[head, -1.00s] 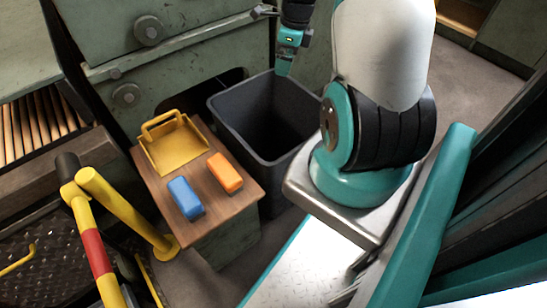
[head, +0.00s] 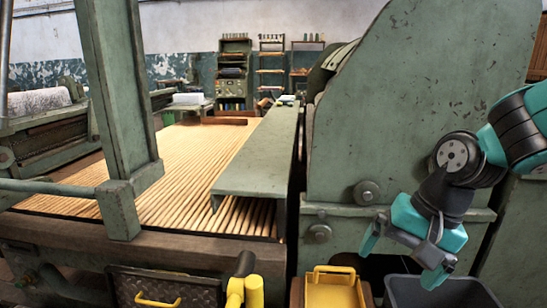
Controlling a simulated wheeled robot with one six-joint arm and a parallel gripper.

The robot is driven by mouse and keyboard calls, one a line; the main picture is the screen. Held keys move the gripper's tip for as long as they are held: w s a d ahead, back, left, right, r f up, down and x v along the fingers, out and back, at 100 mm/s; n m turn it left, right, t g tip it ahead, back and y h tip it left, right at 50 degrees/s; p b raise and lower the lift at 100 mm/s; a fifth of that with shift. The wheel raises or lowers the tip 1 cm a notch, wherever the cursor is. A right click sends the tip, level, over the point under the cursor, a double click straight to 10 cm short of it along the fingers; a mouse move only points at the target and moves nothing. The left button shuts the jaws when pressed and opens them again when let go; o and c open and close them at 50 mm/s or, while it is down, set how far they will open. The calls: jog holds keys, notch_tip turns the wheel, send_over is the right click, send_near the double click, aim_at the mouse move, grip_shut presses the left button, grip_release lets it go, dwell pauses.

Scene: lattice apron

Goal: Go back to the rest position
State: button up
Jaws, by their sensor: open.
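My gripper (head: 402,262) is at the right of the head view, pointing down, its two teal fingers spread apart with nothing between them. It hangs above and in front of a dark grey bin (head: 440,292), whose rim shows at the bottom edge. My arm comes in from the right edge, in front of the green machine. Left of the bin, a yellow tray with a handle (head: 335,290) shows at the bottom edge. The stand under it is mostly cut off, and no blue or orange block is in view.
A slatted wooden bed (head: 175,165) with a green plank (head: 262,150) fills the middle. A large green machine side (head: 410,110) stands behind my gripper. A green post (head: 120,110) rises at left. A yellow rail end (head: 245,290) is at the bottom. Shelves (head: 235,75) stand far back.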

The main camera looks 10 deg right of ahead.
jog(key=s+a+r+n+g, duration=0.1)
jog(key=s+a+r+n, duration=0.3)
jog(key=s+a+n, duration=0.7)
notch_tip(320, 180, up, 27)
jog(key=d+n+p, duration=0.2)
jog(key=p, duration=2.5)
jog(key=shift+y, duration=0.4)
jog(key=shift+d+f, duration=0.1)
